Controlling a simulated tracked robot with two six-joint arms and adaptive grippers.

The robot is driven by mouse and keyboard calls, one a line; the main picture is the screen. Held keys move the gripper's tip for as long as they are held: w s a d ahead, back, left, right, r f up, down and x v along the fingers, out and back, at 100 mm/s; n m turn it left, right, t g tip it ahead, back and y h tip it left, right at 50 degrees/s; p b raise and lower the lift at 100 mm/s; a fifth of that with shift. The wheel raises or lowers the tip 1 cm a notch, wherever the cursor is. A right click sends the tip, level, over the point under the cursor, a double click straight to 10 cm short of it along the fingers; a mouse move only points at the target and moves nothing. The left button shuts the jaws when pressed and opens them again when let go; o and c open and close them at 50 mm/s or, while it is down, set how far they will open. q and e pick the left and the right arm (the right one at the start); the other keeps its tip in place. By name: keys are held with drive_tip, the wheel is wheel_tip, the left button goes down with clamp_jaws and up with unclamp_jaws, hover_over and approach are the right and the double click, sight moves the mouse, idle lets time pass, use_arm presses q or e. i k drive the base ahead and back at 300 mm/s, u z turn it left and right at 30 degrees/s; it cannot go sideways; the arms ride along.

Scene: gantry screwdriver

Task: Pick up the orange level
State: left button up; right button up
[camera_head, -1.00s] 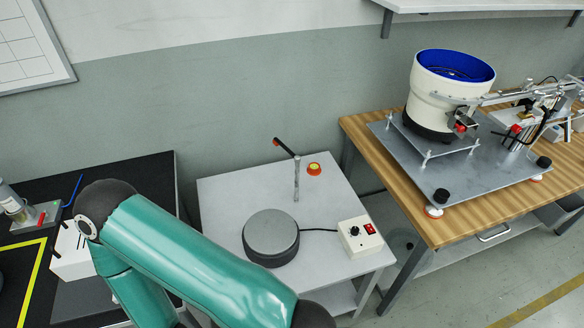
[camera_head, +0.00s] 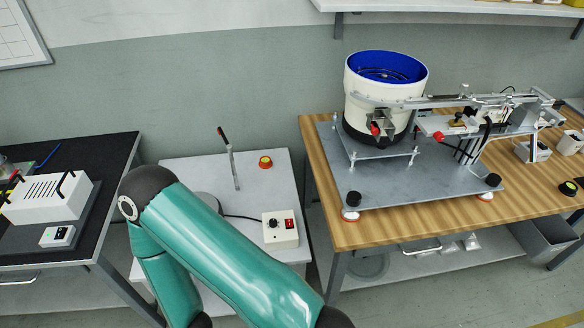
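I cannot make out an orange level anywhere in this view. One of my teal arms crosses the lower middle and hides part of the small white table (camera_head: 285,195). Neither of my grippers is in view, so I cannot see what they hold.
A bowl feeder (camera_head: 362,107) with a blue inside stands on a grey plate on the wooden table (camera_head: 415,232). The white table holds a control box (camera_head: 280,230) and a red-yellow button (camera_head: 265,162). A black table (camera_head: 105,160) at left carries a white box (camera_head: 45,197).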

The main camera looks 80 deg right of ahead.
sight(265, 162)
drive_tip(key=z, duration=0.15)
drive_tip(key=k, duration=0.4)
drive_tip(key=z, duration=0.55)
drive_tip(key=i, duration=0.55)
drive_tip(key=z, duration=0.95)
drive_tip(key=k, duration=0.85)
drive_tip(key=z, duration=0.2)
drive_tip(key=i, duration=0.85)
drive_tip(key=u, duration=0.1)
